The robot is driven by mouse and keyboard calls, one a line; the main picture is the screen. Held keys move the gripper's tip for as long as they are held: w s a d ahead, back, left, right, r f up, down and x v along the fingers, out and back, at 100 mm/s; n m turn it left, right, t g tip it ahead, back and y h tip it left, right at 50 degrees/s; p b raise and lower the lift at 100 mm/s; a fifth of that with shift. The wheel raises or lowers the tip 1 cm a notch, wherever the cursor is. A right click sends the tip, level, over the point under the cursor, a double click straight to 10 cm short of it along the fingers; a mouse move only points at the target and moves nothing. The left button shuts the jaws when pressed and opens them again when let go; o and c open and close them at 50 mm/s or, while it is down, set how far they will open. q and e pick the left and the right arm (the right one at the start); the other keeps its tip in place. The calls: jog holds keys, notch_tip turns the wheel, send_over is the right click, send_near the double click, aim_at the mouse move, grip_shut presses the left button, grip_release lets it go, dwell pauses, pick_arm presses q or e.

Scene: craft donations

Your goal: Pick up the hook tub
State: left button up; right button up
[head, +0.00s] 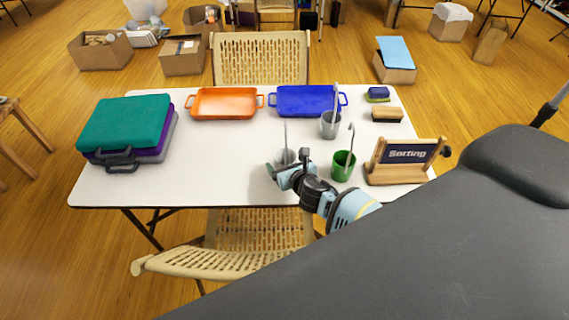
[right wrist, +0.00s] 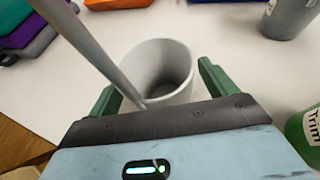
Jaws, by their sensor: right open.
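My right gripper (head: 287,164) is open at the front of the table, around a pale grey tub (head: 281,155). In the right wrist view, this tub (right wrist: 158,62) stands between the two spread green fingers (right wrist: 157,84), with a gap visible beside the right finger. A thin grey rod (right wrist: 85,45) rises from it. A darker grey tub (head: 329,125) with a rod stands farther back. Which tub is labelled for hooks cannot be read. My left gripper is not in view.
A wooden "Sorting" sign (head: 405,162) stands at the right. An orange tray (head: 225,104) and a blue tray (head: 304,101) lie along the back. Stacked teal, purple and grey cases (head: 124,125) are at the left. The table's middle left (head: 210,160) is clear.

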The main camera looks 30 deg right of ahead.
aim_at(286, 140)
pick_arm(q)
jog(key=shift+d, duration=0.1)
pick_arm(e)
jog(key=shift+w, duration=0.1)
jog(key=c, duration=1.1)
notch_tip(286, 140, up, 9)
jog(key=shift+w+f+p, duration=0.1)
jog(key=shift+w+p, duration=0.05)
jog(key=shift+p, duration=1.1)
jog(key=shift+c, duration=0.2)
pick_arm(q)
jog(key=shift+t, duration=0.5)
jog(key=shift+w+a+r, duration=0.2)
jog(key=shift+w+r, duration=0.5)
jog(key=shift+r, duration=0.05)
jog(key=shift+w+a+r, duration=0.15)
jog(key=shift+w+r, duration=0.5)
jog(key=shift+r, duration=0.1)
pick_arm(e)
jog(key=shift+r, duration=0.65)
